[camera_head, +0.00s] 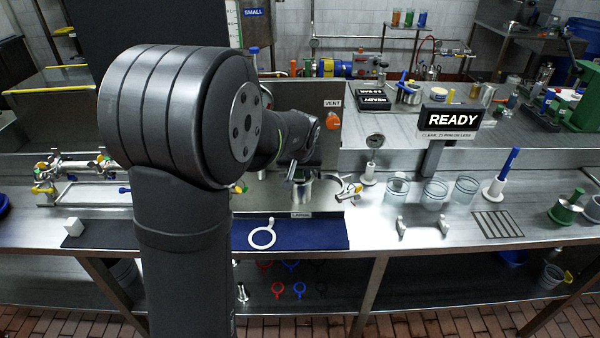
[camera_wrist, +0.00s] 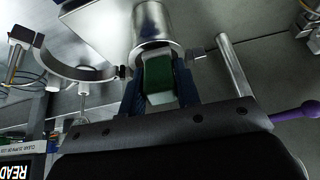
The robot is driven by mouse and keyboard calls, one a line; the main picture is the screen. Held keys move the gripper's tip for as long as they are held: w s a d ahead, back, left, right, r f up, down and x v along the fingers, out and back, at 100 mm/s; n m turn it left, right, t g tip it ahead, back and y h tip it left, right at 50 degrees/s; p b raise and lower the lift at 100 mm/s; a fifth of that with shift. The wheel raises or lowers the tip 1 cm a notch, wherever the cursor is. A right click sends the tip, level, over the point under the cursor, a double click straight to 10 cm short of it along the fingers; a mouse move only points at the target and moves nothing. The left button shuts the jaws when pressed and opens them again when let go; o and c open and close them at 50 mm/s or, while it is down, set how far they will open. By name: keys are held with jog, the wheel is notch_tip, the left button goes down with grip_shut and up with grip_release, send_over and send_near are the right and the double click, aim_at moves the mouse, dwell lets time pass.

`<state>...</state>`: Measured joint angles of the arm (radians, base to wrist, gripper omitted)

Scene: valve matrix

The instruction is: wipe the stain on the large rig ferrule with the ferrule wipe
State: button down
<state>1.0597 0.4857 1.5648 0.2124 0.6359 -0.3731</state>
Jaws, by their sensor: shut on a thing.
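My gripper (camera_wrist: 158,92) is shut on the ferrule wipe (camera_wrist: 157,75), a small pad with a green face and whitish edges, held between two dark blue fingers in the wrist view. The large rig ferrule (camera_wrist: 157,28), a shiny metal cylinder, is directly beyond the wipe, which overlaps its near end. I cannot tell whether they touch. In the head view, my gripper (camera_head: 293,172) is beside a metal cylinder (camera_head: 303,195) above a small label, partly hidden by my arm. The wipe is not distinguishable there. No stain can be made out.
A metal ring (camera_wrist: 76,58) and a rod (camera_wrist: 235,65) flank the ferrule in the wrist view. Glass jars (camera_head: 396,190) and the READY sign (camera_head: 453,119) are to the right.

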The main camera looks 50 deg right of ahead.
jog(key=shift+w+d+f, duration=0.1)
jog(key=shift+w+d, duration=1.7)
jog(key=shift+r, duration=0.25)
jog(key=shift+s+a, duration=0.25)
jog(key=shift+a, duration=0.2)
jog(key=shift+s+a+f, duration=0.2)
jog(key=shift+s+a, duration=1.75)
jog(key=shift+s, duration=0.2)
jog(key=shift+r, duration=3)
